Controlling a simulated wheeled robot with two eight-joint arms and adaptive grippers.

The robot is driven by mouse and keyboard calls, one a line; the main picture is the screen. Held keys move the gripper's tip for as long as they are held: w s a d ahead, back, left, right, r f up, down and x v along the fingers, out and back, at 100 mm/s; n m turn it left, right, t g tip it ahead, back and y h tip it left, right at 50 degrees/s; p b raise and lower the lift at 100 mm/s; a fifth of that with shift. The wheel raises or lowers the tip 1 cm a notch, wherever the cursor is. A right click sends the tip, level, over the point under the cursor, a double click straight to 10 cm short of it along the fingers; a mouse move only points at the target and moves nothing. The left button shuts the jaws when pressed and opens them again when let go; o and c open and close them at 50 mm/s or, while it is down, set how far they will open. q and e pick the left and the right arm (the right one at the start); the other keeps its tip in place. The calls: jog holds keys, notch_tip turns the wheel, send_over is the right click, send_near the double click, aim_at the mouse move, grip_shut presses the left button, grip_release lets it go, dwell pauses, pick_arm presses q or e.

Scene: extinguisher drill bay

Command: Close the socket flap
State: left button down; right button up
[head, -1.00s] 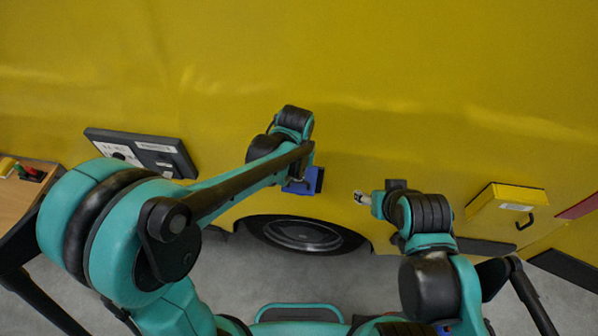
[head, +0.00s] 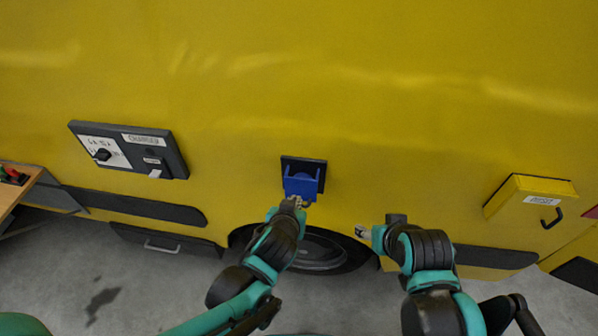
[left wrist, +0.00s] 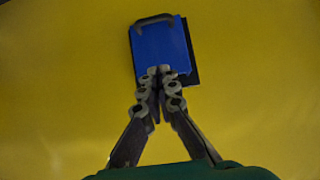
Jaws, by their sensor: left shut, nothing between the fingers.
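The blue socket flap (head: 301,185) sits on a dark square plate (head: 316,163) on the yellow vehicle side. The plate shows bare above the flap, and the flap seems to stand out from it; its exact angle is unclear. In the left wrist view the flap (left wrist: 161,48) has a dark handle at its top edge, and the plate (left wrist: 191,62) shows along its right side. My left gripper (head: 298,202) is shut and empty at the flap's lower edge; its fingertips (left wrist: 160,71) overlap the flap there, contact unclear. My right gripper (head: 361,231) is to the right, away from the flap.
A dark charger panel (head: 178,158) with a knob is on the vehicle at left. A yellow box (head: 545,187) with a black handle juts out at right. A wheel (head: 318,252) is below the socket. A wooden table (head: 12,197) stands at far left.

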aim_at(300, 195)
pick_arm(q)
notch_tip(300, 195, down, 11)
jog(key=w+t+b, duration=0.2)
jog(key=b, duration=1.1)
jog(key=shift+w+d+f, duration=0.2)
jog(key=shift+w, duration=0.15)
pick_arm(e)
notch_tip(300, 195, down, 14)
jog(key=shift+f, duration=0.25)
jog(key=shift+s, duration=0.1)
